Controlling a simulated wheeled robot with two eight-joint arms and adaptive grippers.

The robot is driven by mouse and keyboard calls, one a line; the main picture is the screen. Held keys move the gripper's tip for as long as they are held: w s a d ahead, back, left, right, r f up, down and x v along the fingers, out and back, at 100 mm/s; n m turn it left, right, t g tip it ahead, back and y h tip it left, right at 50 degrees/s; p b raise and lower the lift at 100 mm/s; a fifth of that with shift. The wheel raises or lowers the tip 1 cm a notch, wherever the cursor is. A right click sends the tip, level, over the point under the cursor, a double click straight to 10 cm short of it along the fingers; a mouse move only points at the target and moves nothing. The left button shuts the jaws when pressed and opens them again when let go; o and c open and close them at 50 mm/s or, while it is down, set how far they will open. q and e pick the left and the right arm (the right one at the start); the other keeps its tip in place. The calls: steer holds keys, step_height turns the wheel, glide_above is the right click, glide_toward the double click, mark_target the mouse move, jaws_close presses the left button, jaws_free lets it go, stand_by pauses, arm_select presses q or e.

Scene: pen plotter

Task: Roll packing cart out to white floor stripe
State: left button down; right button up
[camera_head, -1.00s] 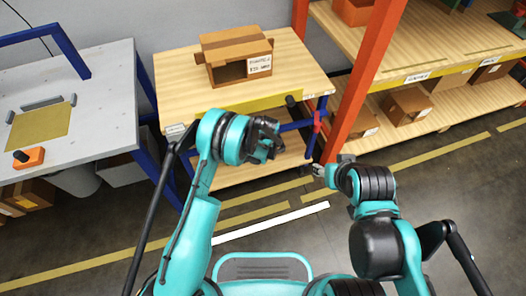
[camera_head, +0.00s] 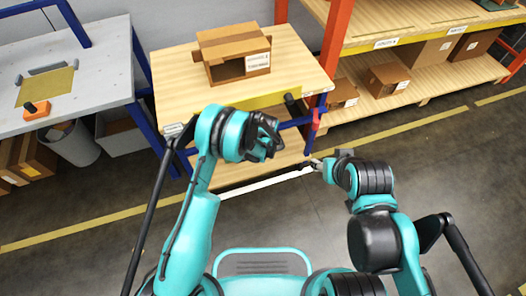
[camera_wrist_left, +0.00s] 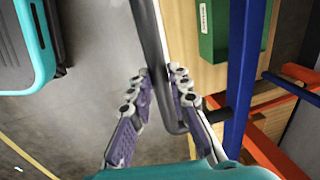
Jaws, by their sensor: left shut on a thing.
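The packing cart (camera_head: 185,75) has a wooden top, a blue frame and a lower wooden deck. A cardboard box stands on its top. My left gripper (camera_head: 268,137) is at the cart's near side; in the left wrist view its fingers (camera_wrist_left: 160,98) are shut on a dark grey bar (camera_wrist_left: 150,35), the cart's handle. The white floor stripe (camera_head: 265,183) lies close below the near edge of the cart's lower deck and is partly hidden by my left arm. My right gripper (camera_head: 314,163) is near the cart's right near corner, its fingers too small to judge.
A grey workbench (camera_head: 110,50) stands left, with bins (camera_head: 75,145) under it. A shelf rack with an orange post (camera_head: 333,40) and boxes stands behind and right of the cart. Yellow floor lines (camera_head: 75,232) cross the floor. The near right floor is clear.

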arm_select(q)
steer(key=shift+s+d, duration=0.15)
steer(key=shift+s, duration=0.15)
steer(key=shift+f, duration=0.1)
steer(key=c, duration=1.4)
jaws_free()
steer(key=r, duration=0.4)
steer(key=s+r, duration=0.1)
steer(key=r, duration=0.3)
steer(key=s+r, duration=0.1)
steer(key=r, duration=0.3)
steer(key=shift+s+d, duration=0.1)
steer(key=shift+d, duration=0.25)
